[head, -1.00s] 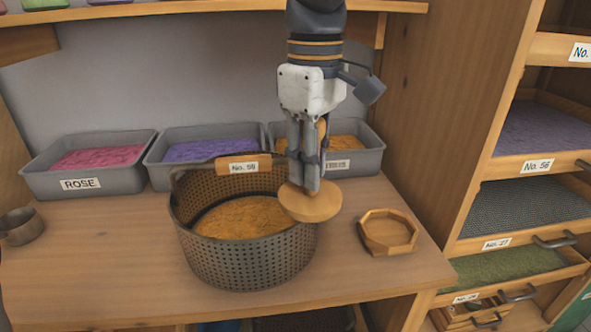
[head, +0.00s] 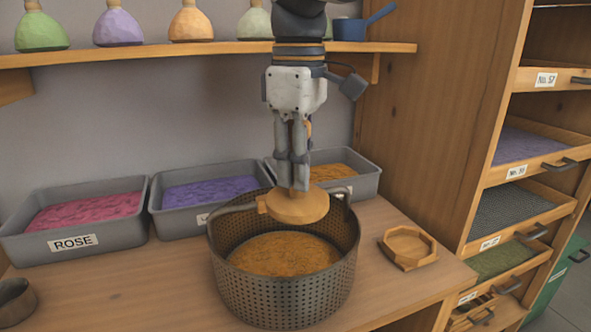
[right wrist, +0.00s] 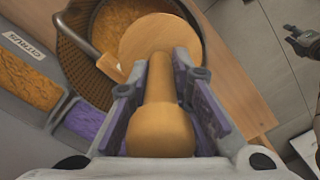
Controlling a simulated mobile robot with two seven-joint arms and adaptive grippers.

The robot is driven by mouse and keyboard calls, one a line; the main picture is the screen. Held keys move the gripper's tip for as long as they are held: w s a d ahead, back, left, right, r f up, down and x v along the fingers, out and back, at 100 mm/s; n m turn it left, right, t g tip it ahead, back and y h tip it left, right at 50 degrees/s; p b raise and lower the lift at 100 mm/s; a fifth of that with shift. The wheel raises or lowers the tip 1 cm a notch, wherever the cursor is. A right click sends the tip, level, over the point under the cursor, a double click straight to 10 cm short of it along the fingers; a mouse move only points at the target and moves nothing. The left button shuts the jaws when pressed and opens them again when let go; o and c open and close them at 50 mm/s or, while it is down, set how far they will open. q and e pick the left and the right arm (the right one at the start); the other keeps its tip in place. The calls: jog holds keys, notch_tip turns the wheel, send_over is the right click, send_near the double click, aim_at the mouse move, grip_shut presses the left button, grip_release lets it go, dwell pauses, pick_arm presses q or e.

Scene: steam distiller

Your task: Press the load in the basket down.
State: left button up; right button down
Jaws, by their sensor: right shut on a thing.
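The perforated metal basket (head: 284,298) stands on the wooden counter, with an orange-brown load (head: 283,254) lying level inside, well below the rim. My right gripper (head: 292,183) is shut on the handle of a round wooden tamper (head: 297,207). The tamper's disc is held above the load, over the back part of the basket at about rim height, apart from the load. In the right wrist view the tamper's handle (right wrist: 160,125) sits between the finger pads, and its disc covers part of the basket (right wrist: 84,45). My left gripper is not seen in the head view.
Grey trays of rose (head: 84,209), purple (head: 207,193) and orange (head: 335,172) material line the wall behind. An octagonal wooden dish (head: 408,247) lies right of the basket. A shelf (head: 200,52) with flasks runs above. A drawer cabinet (head: 520,185) stands at right.

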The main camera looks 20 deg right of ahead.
notch_tip(320, 180, down, 19)
jog(key=shift+d+r, duration=0.1)
jog(key=shift+r, duration=0.05)
dwell(0.8)
dwell(0.6)
jog(key=shift+f, duration=0.5)
jog(key=shift+s+f, duration=0.15)
jog(key=shift+f, duration=0.25)
dwell(1.1)
jog(key=r, duration=1.8)
jog(key=shift+w+r, duration=0.2)
jog(key=shift+r, duration=0.65)
